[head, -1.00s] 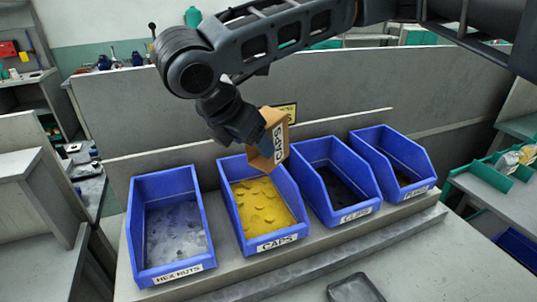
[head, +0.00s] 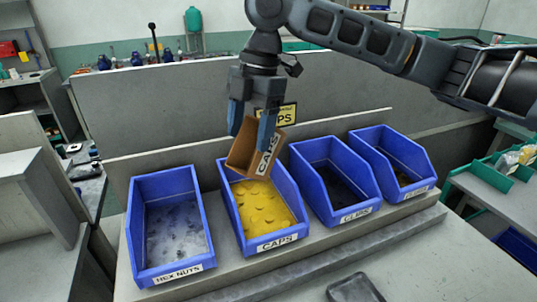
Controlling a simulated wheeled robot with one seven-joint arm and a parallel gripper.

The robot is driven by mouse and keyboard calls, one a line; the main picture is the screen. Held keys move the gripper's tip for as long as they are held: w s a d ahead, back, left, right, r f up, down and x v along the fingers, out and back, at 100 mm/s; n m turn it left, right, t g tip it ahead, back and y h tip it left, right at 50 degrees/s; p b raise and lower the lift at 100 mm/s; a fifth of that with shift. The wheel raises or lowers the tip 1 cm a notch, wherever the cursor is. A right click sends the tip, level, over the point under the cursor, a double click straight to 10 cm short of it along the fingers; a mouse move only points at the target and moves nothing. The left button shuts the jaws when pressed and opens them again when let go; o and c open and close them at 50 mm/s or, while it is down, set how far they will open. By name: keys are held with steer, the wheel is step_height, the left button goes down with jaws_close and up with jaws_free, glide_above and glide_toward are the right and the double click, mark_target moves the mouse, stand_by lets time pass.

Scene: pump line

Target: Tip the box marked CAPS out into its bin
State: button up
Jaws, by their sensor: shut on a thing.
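The small brown box marked CAPS (head: 250,160) is tilted, with its open mouth showing a brown inside that looks empty. My gripper (head: 253,128) points down from above and is shut on the box, a finger at either side. The box is over the back part of the blue bin labelled CAPS (head: 276,244). That bin holds a layer of yellow caps. The box's lower edge overlaps the bin's back in the picture; I cannot tell whether they touch.
A blue HEX NUTS bin (head: 175,271) stands left, a CLIPS bin (head: 355,216) right, and another blue bin (head: 418,187) farther right. A grey panel (head: 150,110) rises behind them. A small dark tray (head: 355,290) lies at the front. A yellow sign is partly hidden behind the box.

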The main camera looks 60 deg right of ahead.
steer(key=y, duration=0.3)
steer(key=shift+r, duration=0.35)
steer(key=y, duration=0.2)
steer(key=r+y, duration=0.1)
steer(key=y, duration=0.1)
steer(key=shift+t, duration=0.3)
steer(key=y, duration=0.3)
steer(key=shift+r, duration=0.4)
steer(key=shift+s, duration=0.15)
